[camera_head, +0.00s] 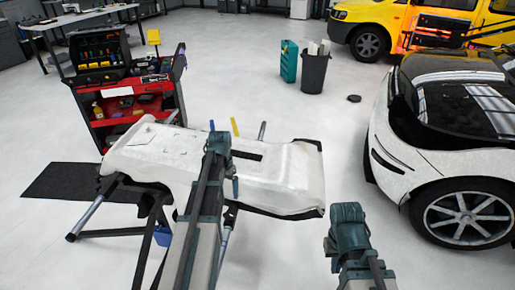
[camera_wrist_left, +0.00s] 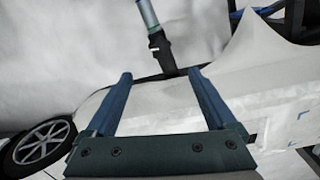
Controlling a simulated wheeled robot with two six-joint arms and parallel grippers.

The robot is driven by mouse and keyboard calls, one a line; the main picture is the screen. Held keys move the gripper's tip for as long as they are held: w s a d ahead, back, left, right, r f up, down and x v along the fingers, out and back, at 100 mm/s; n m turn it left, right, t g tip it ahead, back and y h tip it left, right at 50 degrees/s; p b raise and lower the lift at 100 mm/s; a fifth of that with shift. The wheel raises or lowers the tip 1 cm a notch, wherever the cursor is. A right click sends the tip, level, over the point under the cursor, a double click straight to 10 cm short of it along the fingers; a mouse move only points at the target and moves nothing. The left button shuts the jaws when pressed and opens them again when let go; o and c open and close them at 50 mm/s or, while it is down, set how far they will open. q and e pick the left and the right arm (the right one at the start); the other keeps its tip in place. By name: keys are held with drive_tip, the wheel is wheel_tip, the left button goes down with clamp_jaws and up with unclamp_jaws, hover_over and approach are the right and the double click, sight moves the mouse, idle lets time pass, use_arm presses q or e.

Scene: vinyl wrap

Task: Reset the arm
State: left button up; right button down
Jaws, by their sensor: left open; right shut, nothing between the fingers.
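My left arm reaches up over a white car panel (camera_head: 285,180) that lies on a folding stand in the head view. My left gripper (camera_head: 220,150) is above the panel's middle, and its fingers are hard to make out there. In the left wrist view, the two blue fingers of my left gripper (camera_wrist_left: 160,73) are apart with nothing held between them. The white panel (camera_wrist_left: 165,105) shows behind them. My right gripper (camera_head: 348,215) is at the lower right, clear of the panel over bare floor. Its fingertips are hidden, and no held object shows.
A white car (camera_head: 440,165) stands at right and a red tool cart (camera_head: 135,110) at left. A black bin (camera_head: 314,73) and teal container (camera_head: 289,62) stand at the back. A dark mat (camera_head: 65,182) lies left of the stand. The middle floor is mostly clear.

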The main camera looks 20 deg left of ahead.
use_arm(q)
drive_tip(key=s+d+m, duration=0.1)
drive_tip(key=s+d, duration=0.4)
drive_tip(key=d, duration=0.5)
drive_tip(key=s+d+m, duration=0.1)
drive_tip(key=s+d, duration=0.4)
drive_tip(key=d, duration=0.5)
drive_tip(key=s+d+y, duration=0.1)
drive_tip(key=s+d, duration=0.5)
drive_tip(key=d, duration=0.4)
drive_tip(key=shift+m, duration=0.4)
drive_tip(key=shift+r, duration=0.1)
